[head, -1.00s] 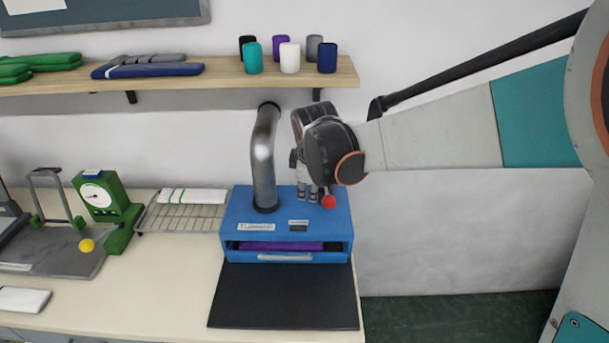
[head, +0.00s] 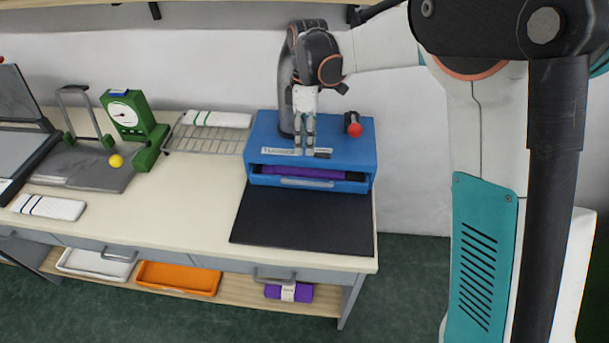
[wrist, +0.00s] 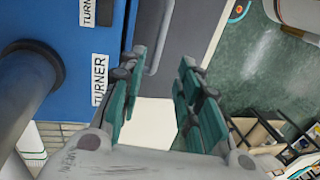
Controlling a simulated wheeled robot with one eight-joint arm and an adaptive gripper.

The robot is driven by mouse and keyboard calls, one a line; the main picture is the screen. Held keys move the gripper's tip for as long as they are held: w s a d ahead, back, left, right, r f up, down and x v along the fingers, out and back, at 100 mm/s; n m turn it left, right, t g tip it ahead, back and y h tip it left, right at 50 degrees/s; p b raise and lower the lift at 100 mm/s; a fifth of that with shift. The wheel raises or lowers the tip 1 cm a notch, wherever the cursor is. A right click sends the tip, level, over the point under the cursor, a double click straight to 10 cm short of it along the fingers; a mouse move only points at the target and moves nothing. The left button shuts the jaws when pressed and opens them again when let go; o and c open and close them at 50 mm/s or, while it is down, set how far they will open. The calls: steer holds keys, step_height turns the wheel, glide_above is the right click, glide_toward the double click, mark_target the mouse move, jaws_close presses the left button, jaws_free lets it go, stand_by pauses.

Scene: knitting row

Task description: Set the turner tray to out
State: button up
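The turner (head: 350,152) is a blue box on the bench, with a thick grey pipe rising from its top at the back left. Its tray (head: 340,186) is a shallow blue front with a pale handle (head: 308,183), about level with the box front. Something purple (head: 300,172) shows in the slot above it. A red knob (head: 354,130) sits at the top right. My gripper (head: 304,150) points down over the box's front edge, left of the knob. In the wrist view my gripper (wrist: 158,85) is open and empty, with the handle (wrist: 158,40) beyond its fingertips.
A black mat (head: 305,220) lies clear in front of the turner. A wire rack (head: 205,140) and a green dial gauge (head: 130,120) stand to the left. Below the bench are an orange tray (head: 180,278) and a purple roll (head: 275,291).

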steer(key=b+x, duration=0.2)
steer(key=x, duration=0.9)
steer(key=shift+f+b, duration=0.25)
steer(key=shift+b, duration=0.05)
jaws_close()
